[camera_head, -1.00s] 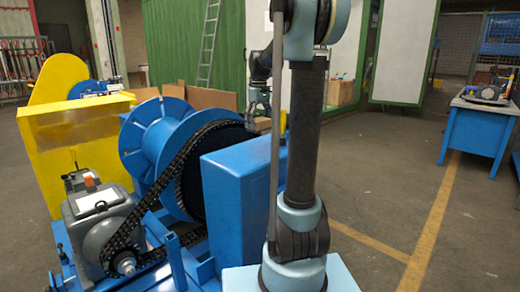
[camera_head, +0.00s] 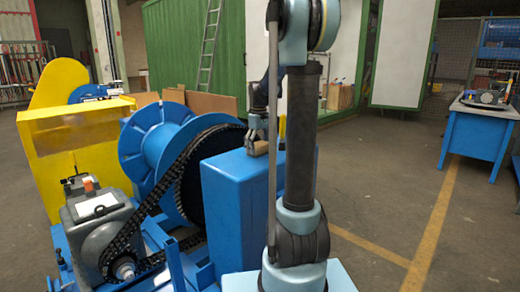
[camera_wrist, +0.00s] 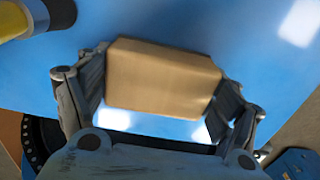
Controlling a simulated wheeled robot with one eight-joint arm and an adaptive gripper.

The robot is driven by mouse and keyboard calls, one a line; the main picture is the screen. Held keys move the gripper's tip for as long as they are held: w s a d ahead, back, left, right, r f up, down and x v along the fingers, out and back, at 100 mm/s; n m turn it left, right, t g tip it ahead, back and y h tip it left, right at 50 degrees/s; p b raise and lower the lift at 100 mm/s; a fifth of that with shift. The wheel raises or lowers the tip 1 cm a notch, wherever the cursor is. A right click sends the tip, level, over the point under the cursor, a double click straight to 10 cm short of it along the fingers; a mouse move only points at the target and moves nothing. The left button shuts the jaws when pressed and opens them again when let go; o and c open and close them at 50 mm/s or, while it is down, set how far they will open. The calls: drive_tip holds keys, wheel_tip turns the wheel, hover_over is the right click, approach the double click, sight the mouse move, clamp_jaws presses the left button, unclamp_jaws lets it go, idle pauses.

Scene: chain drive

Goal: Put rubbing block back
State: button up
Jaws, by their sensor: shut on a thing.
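The rubbing block (camera_wrist: 162,78) is a tan, wood-coloured rectangular block. In the wrist view it sits between the two fingers of my gripper (camera_wrist: 155,92), which is shut on it. In the head view the block (camera_head: 258,147) shows small below my gripper (camera_head: 257,138), at the top of the blue box-shaped housing (camera_head: 240,205). The housing's blue top (camera_wrist: 250,35) fills most of the wrist view behind the block. I cannot tell whether the block touches this top or hangs just above it.
A yellow and dark cylinder (camera_wrist: 25,18) stands on the blue top, beside the block. The chain (camera_head: 165,190) and blue drum (camera_head: 155,150) are left of the housing. A blue table (camera_head: 480,130) stands far right. Open floor (camera_head: 400,200) lies between.

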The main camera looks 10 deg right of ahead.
sight(259, 144)
drive_tip(key=o, duration=1)
drive_tip(key=shift+o, duration=0.2)
wheel_tip(259, 144, up, 12)
drive_tip(key=s+f+m+t, duration=0.15)
drive_tip(key=s+f, duration=0.25)
drive_tip(key=s, duration=0.6)
drive_tip(key=s+f+m, duration=0.2)
drive_tip(key=s+f, duration=0.3)
drive_tip(key=s, duration=0.6)
drive_tip(key=s+f+m, duration=0.3)
drive_tip(key=s+f, duration=1)
drive_tip(key=f, duration=0.1)
drive_tip(key=shift+s+d+f+t, duration=0.15)
drive_tip(key=shift+s+d+t, duration=0.15)
drive_tip(key=shift+s+t, duration=0.1)
drive_tip(key=shift+m, duration=0.25)
